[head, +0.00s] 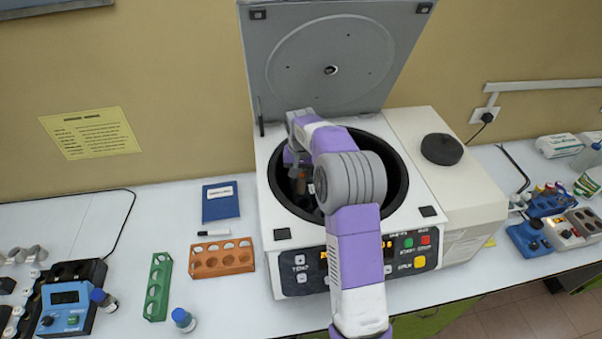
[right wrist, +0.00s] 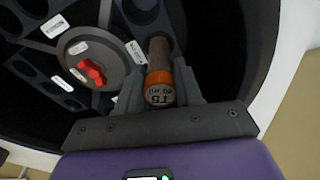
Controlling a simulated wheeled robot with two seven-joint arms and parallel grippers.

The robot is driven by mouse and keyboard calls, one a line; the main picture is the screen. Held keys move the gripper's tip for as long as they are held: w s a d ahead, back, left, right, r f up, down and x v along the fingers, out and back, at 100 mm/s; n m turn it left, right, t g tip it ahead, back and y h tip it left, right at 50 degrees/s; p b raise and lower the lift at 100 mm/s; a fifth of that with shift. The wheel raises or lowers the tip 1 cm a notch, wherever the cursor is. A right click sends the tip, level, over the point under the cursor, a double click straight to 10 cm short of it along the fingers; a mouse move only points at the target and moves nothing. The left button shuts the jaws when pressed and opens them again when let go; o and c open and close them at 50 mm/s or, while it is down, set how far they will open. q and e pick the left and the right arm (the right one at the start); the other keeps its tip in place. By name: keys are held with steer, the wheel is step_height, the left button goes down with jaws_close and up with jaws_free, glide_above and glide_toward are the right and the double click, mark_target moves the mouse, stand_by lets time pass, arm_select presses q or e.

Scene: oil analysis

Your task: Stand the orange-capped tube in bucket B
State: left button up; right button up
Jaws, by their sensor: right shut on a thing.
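The orange-capped tube (right wrist: 160,95) is between the fingers of my right gripper (right wrist: 161,84) in the right wrist view. Its cap faces the camera and its brownish body points away, toward a dark bucket (right wrist: 137,30) with round holes. A white label sits beside the tube, but I cannot read its letter for certain. I cannot tell how far the tube's lower end is in a hole. In the head view my right gripper (head: 298,172) is down inside the open centrifuge (head: 262,178), partly hidden by my arm. My left gripper is not in view.
The rotor has a red centre knob (right wrist: 91,72) and another bucket (right wrist: 45,75) at left. The raised lid (head: 300,60) stands behind the bowl. An orange rack (head: 222,262), a green rack (head: 157,290) and a blue-capped vial (head: 184,320) are left of the centrifuge.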

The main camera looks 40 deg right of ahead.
steer(key=shift+f+b, duration=0.35)
steer(key=shift+f, duration=0.3)
steer(key=o, duration=1)
steer(key=r, duration=0.8)
steer(key=s+a+r, duration=0.1)
steer(key=r, duration=0.4)
steer(key=shift+r+p, duration=0.1)
steer(key=shift+p, duration=0.25)
